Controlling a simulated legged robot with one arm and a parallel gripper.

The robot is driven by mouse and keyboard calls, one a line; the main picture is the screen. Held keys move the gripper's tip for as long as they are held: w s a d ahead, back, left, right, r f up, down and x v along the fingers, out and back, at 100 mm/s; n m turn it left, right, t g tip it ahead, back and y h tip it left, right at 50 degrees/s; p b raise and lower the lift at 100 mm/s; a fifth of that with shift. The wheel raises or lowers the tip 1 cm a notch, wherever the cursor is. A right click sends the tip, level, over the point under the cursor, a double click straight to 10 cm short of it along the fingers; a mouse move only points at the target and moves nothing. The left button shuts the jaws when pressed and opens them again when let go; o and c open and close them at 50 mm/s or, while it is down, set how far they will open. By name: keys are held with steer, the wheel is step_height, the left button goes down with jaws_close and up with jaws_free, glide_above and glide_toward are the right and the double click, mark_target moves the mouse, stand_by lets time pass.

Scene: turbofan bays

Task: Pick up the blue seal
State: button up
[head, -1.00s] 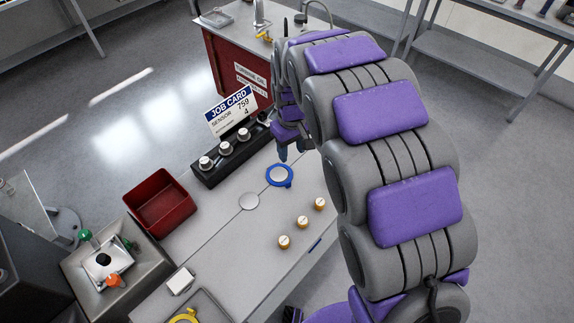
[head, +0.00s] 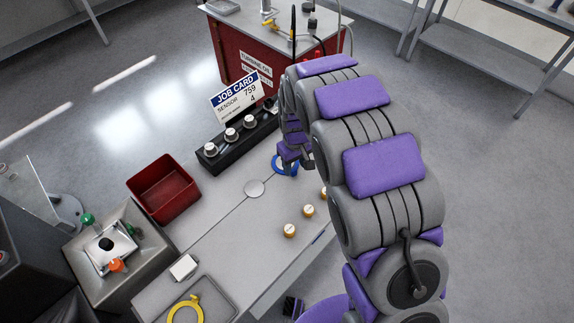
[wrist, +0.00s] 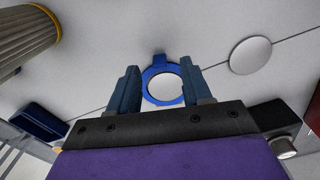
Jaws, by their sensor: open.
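The blue seal (head: 278,169) is a ring lying flat on the grey bench top (head: 222,232), partly hidden by my gripper in the head view. In the wrist view the blue seal (wrist: 160,67) shows as a whole ring with a small tab at its top edge. My gripper (wrist: 159,68) is open, with one dark blue finger on each side of the ring in that view. Nothing is held between the fingers. In the head view my gripper (head: 290,160) is right over or at the seal; I cannot tell whether it touches.
A pale disc (head: 254,188) lies left of the seal. A black sensor rack (head: 240,137) with a job card (head: 239,96) is behind. A red bin (head: 164,188) and yellow ring (head: 185,310) are further left.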

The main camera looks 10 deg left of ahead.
mark_target(296, 171)
steer(key=f, duration=0.3)
steer(key=shift+w+a, duration=0.1)
steer(key=shift+a, duration=0.1)
steer(key=shift+d+f, duration=0.15)
steer(key=shift+f, duration=0.25)
steer(key=shift+d, duration=0.15)
steer(key=shift+c, duration=0.3)
steer(key=shift+r, duration=0.1)
steer(key=shift+c, duration=0.7)
jaws_close()
